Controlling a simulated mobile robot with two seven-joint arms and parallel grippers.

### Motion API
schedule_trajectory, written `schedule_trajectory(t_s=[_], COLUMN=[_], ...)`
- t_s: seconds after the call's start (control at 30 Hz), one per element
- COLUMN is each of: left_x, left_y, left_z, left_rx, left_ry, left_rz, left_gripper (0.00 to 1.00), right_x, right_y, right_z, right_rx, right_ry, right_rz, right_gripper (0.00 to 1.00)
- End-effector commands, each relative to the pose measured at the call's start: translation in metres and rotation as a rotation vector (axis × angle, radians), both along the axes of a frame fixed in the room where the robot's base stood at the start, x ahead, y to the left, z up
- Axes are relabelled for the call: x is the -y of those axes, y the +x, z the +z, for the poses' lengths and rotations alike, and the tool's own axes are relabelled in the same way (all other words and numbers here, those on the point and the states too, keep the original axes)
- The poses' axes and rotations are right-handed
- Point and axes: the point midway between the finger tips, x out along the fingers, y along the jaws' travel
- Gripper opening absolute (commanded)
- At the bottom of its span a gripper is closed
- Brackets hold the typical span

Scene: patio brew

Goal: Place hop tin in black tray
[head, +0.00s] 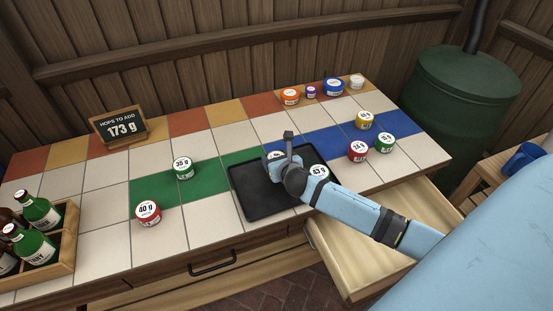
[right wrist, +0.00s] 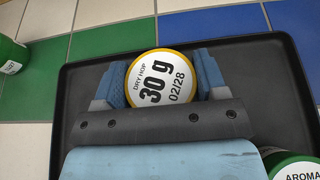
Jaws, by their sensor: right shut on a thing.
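A black tray (head: 250,199) lies on the tiled counter and also fills much of the right wrist view (right wrist: 75,125). My right gripper (head: 280,158) is over the tray's far part, shut on a hop tin with a yellow rim. The tin's white lid reads "DRY HOP 30 g 02/28" and lies between both fingers in the right wrist view (right wrist: 161,80). In the head view the gripper mostly hides it. Whether it touches the tray floor I cannot tell. A green hop tin (head: 319,171) sits at the tray's right side, partly behind my arm. My left gripper is out of view.
A green tin (head: 183,168) and a red tin (head: 148,212) stand left of the tray. Red (head: 357,151), green (head: 384,143) and yellow (head: 364,121) tins stand right. A sign (head: 119,124) reads 173 g. A bottle crate (head: 62,262) is at left; an open drawer (head: 345,262) juts out below.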

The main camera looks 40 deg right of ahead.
Motion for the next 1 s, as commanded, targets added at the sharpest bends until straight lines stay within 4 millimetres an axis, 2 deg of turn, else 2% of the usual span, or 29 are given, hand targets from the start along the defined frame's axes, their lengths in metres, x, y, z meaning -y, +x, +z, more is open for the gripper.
schedule_trajectory(t_s=[0.1, 0.13, 0.2, 0.23, 0.57, 0.77, 1.0], left_x=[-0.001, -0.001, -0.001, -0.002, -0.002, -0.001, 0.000], left_y=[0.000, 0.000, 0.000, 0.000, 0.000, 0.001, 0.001], left_z=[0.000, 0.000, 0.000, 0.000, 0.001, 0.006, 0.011], left_rx=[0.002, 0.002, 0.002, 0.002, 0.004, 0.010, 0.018], left_ry=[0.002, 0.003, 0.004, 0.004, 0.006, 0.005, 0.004], left_rz=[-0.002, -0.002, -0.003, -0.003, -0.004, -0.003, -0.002], left_gripper=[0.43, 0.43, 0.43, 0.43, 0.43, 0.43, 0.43], right_x=[0.000, 0.000, 0.000, 0.000, 0.000, -0.006, -0.016], right_y=[0.000, 0.000, 0.000, 0.000, 0.000, -0.028, -0.076], right_z=[-0.003, -0.003, -0.003, -0.003, 0.001, 0.013, 0.033], right_rx=[0.000, 0.000, 0.000, 0.000, 0.000, -0.001, -0.001], right_ry=[-0.001, 0.000, 0.000, 0.000, 0.001, -0.002, 0.000], right_rz=[0.000, 0.000, 0.000, 0.000, 0.000, 0.003, 0.002], right_gripper=[0.42, 0.70, 0.86, 0.91, 0.91, 0.91, 0.91])
